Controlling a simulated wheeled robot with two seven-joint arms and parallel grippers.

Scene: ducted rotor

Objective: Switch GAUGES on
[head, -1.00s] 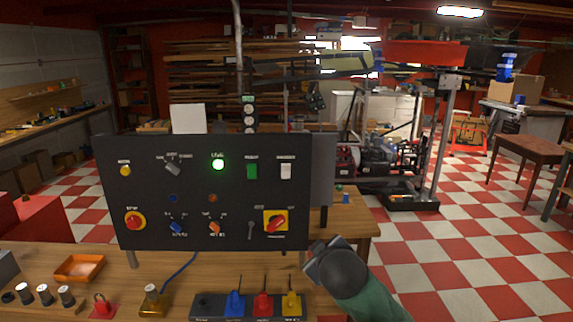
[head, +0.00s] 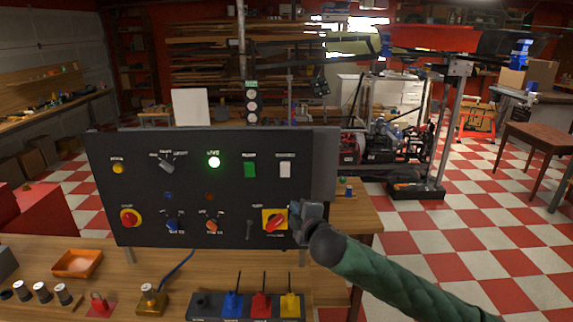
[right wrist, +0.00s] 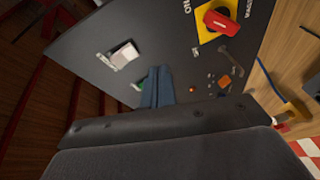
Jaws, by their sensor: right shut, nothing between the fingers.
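A dark control panel (head: 140,190) stands upright on the wooden bench. A white rocker (head: 285,170) at its upper right has a label too small to read surely; I cannot tell which control is GAUGES. The rocker also shows in the right wrist view (right wrist: 124,54). Beside it is a green rocker (head: 250,169). Below is a red rotary switch on a yellow plate (head: 275,222). My right gripper (head: 298,212) is in front of the panel's lower right, beside the yellow plate. Its fingers (right wrist: 156,85) are shut and empty. My left gripper is not in view.
A lit green lamp (head: 214,161) is at the panel's top middle. A row of blue, red and yellow covers (head: 261,305) with upright rods stands below the panel. An orange tray (head: 77,264) and several knobs lie at left on the bench.

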